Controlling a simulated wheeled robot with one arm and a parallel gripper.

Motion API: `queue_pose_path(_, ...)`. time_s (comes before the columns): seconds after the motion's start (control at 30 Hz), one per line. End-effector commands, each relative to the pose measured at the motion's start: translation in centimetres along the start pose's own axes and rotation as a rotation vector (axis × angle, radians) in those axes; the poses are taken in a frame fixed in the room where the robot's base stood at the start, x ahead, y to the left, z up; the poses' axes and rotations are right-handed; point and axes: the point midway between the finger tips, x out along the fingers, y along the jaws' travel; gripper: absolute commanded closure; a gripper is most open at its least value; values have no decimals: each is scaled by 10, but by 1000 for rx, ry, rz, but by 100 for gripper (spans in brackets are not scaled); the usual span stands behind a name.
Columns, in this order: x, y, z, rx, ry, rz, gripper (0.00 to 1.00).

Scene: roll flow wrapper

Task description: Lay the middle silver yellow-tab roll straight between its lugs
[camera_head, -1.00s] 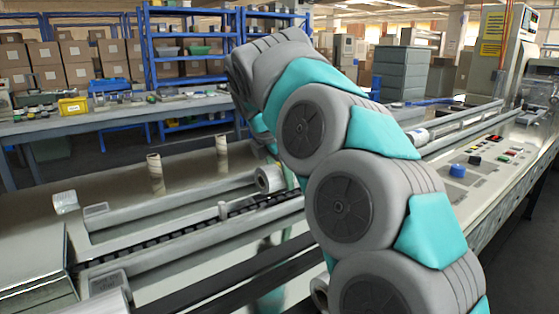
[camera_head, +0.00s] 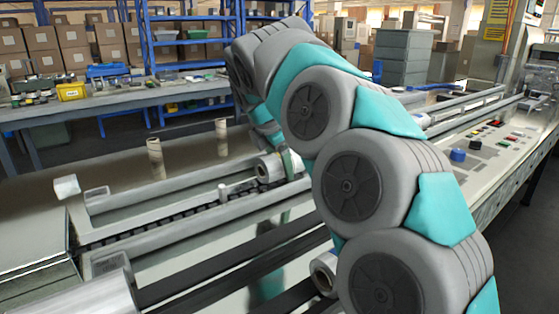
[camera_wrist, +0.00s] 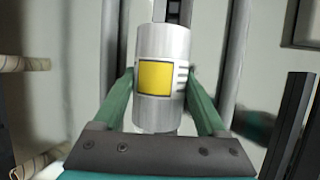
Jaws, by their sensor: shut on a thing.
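The silver roll (camera_wrist: 172,110) with a yellow tab (camera_wrist: 165,77) fills the middle of the wrist view. My gripper (camera_wrist: 161,88) is shut on it, with one green finger against each side. In the head view a silver roll (camera_head: 269,168) beside a green finger appears to be this one, low over the dark conveyor chain (camera_head: 180,218) between pale rails. Its tab does not show there. A small pale upright post (camera_head: 224,192), perhaps a lug, stands left of it. My arm hides the roll's right side, and I cannot tell whether it touches the conveyor.
Two cardboard tubes (camera_head: 155,158) (camera_head: 222,138) stand behind the rails. A large silver cylinder (camera_head: 85,298) lies at the front left, and another silver roll (camera_head: 322,270) is partly behind my arm. A button panel (camera_head: 482,145) is at the right.

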Motion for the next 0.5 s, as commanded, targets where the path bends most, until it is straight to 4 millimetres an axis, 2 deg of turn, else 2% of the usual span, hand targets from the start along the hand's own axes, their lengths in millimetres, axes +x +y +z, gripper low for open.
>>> queue_pose_path(0.1, 2, 0, 0, 0, -1, 1, 100)
queue_pose_path(0.13, 2, 0, 0, 0, 0, 1, 23)
queue_pose_path(0.33, 2, -1, -1, 0, 0, -2, 1)
queue_pose_path(0.5, 3, -2, -1, -1, 1, -5, 0)
